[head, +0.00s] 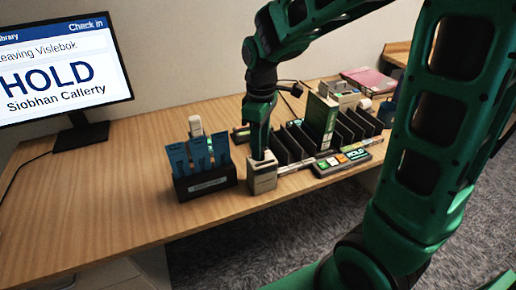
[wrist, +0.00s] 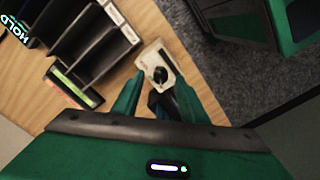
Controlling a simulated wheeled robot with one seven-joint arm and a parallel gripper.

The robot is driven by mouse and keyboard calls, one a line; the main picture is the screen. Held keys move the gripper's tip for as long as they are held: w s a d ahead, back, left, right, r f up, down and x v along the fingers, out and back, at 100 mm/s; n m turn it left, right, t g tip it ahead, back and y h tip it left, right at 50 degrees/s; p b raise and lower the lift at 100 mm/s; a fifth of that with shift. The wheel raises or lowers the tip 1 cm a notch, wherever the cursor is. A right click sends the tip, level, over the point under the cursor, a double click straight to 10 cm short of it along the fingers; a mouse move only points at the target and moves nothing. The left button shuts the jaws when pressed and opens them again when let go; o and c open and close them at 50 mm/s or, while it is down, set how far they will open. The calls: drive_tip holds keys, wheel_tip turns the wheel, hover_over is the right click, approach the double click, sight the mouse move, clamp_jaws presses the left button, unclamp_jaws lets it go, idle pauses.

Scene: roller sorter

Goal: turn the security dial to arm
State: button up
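The security dial is a black knob (wrist: 161,75) on a small cream box (wrist: 151,57). In the head view the cream box (head: 262,184) stands near the front edge of the table, just right of a black card holder. My gripper (head: 261,157) is directly above the box and hides its top there. In the wrist view my gripper (wrist: 162,92) has its two green fingers spread apart, with the box and knob showing between and just beyond their tips. I cannot tell whether either finger touches the knob. The markings around the knob are too small to read.
The black holder (head: 206,188) with blue cards stands close left of the box. A black slotted rack (head: 290,143) holding a green book (head: 320,121), and a button panel (head: 343,161), lie to the right. A monitor (head: 60,70) reads HOLD. The table's left front (head: 90,215) is clear.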

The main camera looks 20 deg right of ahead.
drive_tip(key=shift+f, duration=0.9)
